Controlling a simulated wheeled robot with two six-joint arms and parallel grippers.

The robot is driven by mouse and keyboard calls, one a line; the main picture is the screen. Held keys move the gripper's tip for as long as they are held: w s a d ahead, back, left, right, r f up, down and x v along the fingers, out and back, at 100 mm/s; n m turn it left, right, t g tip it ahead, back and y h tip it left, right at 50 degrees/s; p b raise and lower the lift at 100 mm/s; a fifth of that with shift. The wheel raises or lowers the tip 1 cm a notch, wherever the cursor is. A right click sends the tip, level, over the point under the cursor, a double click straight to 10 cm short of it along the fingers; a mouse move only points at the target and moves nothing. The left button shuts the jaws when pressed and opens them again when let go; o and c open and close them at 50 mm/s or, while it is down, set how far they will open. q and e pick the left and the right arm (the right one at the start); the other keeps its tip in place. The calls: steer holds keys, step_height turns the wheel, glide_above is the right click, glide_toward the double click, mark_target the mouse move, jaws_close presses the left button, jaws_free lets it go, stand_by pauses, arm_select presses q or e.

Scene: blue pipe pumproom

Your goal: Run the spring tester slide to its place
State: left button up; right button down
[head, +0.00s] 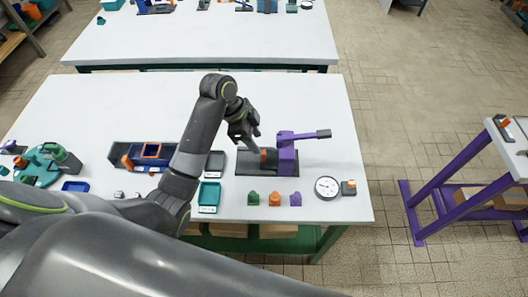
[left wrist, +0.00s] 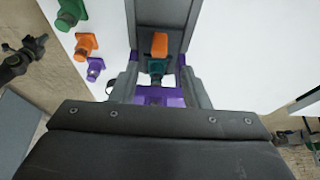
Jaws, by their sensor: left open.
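The spring tester stands on the white table, with a dark flat base (head: 229,162), a purple upright (head: 287,155) and a lever reaching right. A small orange-topped slide (head: 263,154) sits on the base left of the upright. In the left wrist view the orange block (left wrist: 159,45) shows on the dark track with a teal part (left wrist: 157,67) beside it. My left gripper (head: 254,139) is open, just above and beside the slide. In the left wrist view its fingers (left wrist: 159,77) stand apart on either side of the track; contact cannot be told.
Green, orange and purple small parts (head: 275,199) lie in front of the tester. A dial gauge (head: 327,187) is at the front right. A teal tray (head: 209,195) and a blue-black bin (head: 123,151) are to the left. The table's back right is clear.

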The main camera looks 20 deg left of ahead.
mark_target(263, 152)
arm_select(q)
steer(key=x, duration=0.6)
steer(key=shift+d+f, duration=0.2)
steer(key=shift+f, duration=0.25)
arm_select(e)
steer(key=shift+s+r, duration=0.2)
steer(key=shift+s, duration=0.45)
arm_select(q)
steer(key=c, duration=0.4)
jaws_close()
arm_select(e)
steer(key=shift+w, duration=0.35)
arm_select(q)
steer(key=shift+a, duration=0.1)
